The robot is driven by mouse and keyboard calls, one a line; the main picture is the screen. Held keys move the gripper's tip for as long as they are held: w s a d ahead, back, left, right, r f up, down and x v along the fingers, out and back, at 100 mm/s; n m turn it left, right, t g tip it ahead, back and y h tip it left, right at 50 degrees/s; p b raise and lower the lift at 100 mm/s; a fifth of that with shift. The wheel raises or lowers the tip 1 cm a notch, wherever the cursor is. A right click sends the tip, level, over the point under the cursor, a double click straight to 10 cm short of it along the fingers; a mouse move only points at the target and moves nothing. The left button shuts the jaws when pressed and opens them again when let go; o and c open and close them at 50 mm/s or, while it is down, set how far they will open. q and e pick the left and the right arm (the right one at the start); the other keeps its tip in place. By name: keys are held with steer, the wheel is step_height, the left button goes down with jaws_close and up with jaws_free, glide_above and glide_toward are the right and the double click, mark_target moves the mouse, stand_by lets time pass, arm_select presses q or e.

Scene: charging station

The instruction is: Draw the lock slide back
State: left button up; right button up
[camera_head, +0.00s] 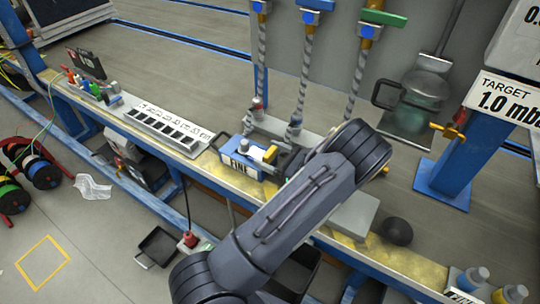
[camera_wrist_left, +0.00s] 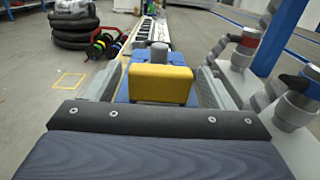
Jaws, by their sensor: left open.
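A blue device with a white label (camera_head: 238,163) sits on the workbench in the head view. It carries a small yellow block (camera_head: 270,154) and a grey round knob (camera_head: 257,153). In the wrist view the yellow block (camera_wrist_left: 160,84) stands between the two grey fingers of my left gripper (camera_wrist_left: 160,88), with the grey knob (camera_wrist_left: 159,55) behind it. The fingers are open, with a visible gap on each side of the block. I cannot tell which part is the lock slide. In the head view my left wrist hides much of the gripper. My right gripper is not in view.
Hoses with valves (camera_head: 300,70) hang down just behind the device. A strip of dark keys (camera_head: 165,125) lies along the bench to the left. A blue post (camera_head: 455,160) stands farther right.

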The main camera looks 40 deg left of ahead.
arm_select(q)
steer(key=shift+a, duration=0.2)
steer(key=c, duration=1.4)
steer(key=d, duration=0.3)
steer(key=shift+w+p, duration=0.2)
steer(key=shift+p, duration=0.1)
steer(key=shift+d, duration=0.25)
steer(key=o, duration=1.4)
steer(key=d, duration=0.7)
steer(key=shift+w+d+p, duration=0.4)
